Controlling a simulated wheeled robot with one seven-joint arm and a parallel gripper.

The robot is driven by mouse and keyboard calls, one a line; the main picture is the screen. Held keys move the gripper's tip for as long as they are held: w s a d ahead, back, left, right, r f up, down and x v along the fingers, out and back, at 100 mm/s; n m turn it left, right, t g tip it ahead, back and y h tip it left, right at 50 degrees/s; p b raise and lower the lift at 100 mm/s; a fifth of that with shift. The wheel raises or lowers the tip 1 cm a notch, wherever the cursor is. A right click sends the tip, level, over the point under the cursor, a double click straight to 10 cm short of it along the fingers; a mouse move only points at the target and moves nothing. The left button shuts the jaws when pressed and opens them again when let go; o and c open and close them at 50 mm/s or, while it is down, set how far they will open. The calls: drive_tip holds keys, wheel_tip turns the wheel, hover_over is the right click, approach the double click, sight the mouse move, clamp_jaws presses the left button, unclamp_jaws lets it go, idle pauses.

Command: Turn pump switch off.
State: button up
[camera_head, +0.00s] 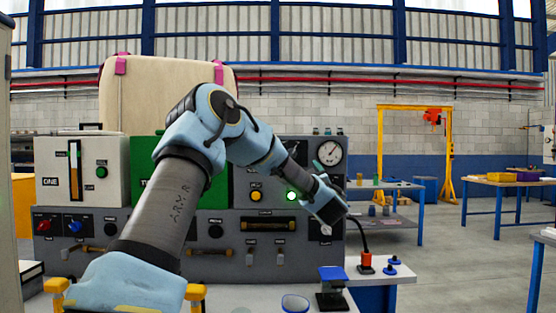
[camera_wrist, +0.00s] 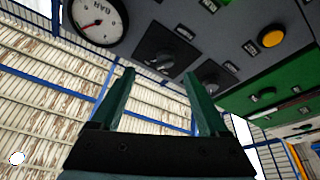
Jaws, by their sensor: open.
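In the wrist view, a black rotary switch (camera_wrist: 160,48) sits on the grey panel beside the white gauge. A second, smaller dark switch (camera_wrist: 212,76) sits to its right. Their labels are too blurred to read, so I cannot tell which one is the pump switch. My gripper (camera_wrist: 158,73) is open, with its two green fingers apart and nothing between them. The fingertips appear just short of the panel, and the black switch shows beyond the gap.
The gauge (camera_head: 330,152) is at the panel's upper right. A lit button (camera_head: 292,196) and a yellow button (camera_head: 256,196) are left of my wrist. A red-orange plug (camera_head: 366,262) with a black cable stands on the bench at right. Open floor lies farther right.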

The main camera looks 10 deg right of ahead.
drive_tip(key=shift+n+y, duration=0.7)
drive_tip(key=shift+y, duration=0.1)
drive_tip(key=p+x, duration=0.1)
drive_tip(key=x, duration=0.3)
drive_tip(key=p+x, duration=0.2)
drive_tip(key=x, duration=0.1)
drive_tip(key=a+p+x, duration=0.1)
drive_tip(key=x, duration=0.3)
drive_tip(key=shift+w+r, duration=0.15)
drive_tip(key=shift+r, duration=0.25)
drive_tip(key=shift+c, duration=0.4)
clamp_jaws()
